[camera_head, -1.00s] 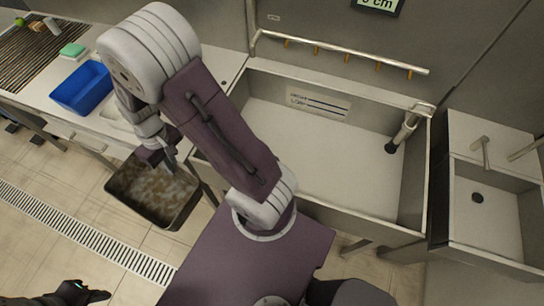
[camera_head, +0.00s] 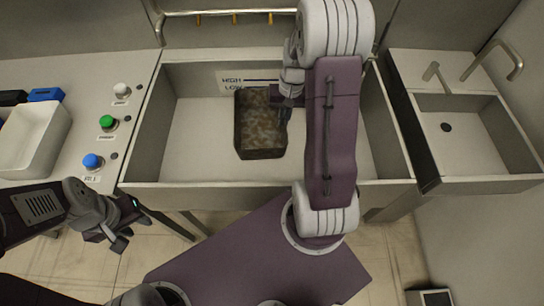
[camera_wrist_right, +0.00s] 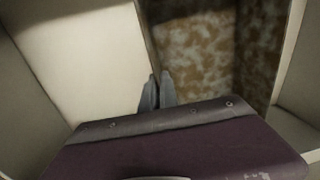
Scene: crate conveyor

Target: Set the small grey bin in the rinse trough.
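The small grey bin (camera_head: 260,154), with brown stained insides, is within the rinse trough (camera_head: 190,130) in the head view, left of my right arm. My right gripper (camera_head: 286,108) is at the bin's right wall, partly hidden by the arm. In the right wrist view its fingertips (camera_wrist_right: 157,93) are close together on the bin's wall, with the stained inside of the bin (camera_wrist_right: 205,50) beside them. I cannot tell whether the bin touches the trough floor. My left gripper (camera_head: 122,235) hangs in front of the counter, away from the bin; its finger opening is unclear.
A white tub (camera_head: 62,125) and blue, green and white knobs stand on the counter at left. A pipe runs behind the trough. A small sink (camera_head: 470,160) with a tap stands at right. The trough floor left of the bin is clear.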

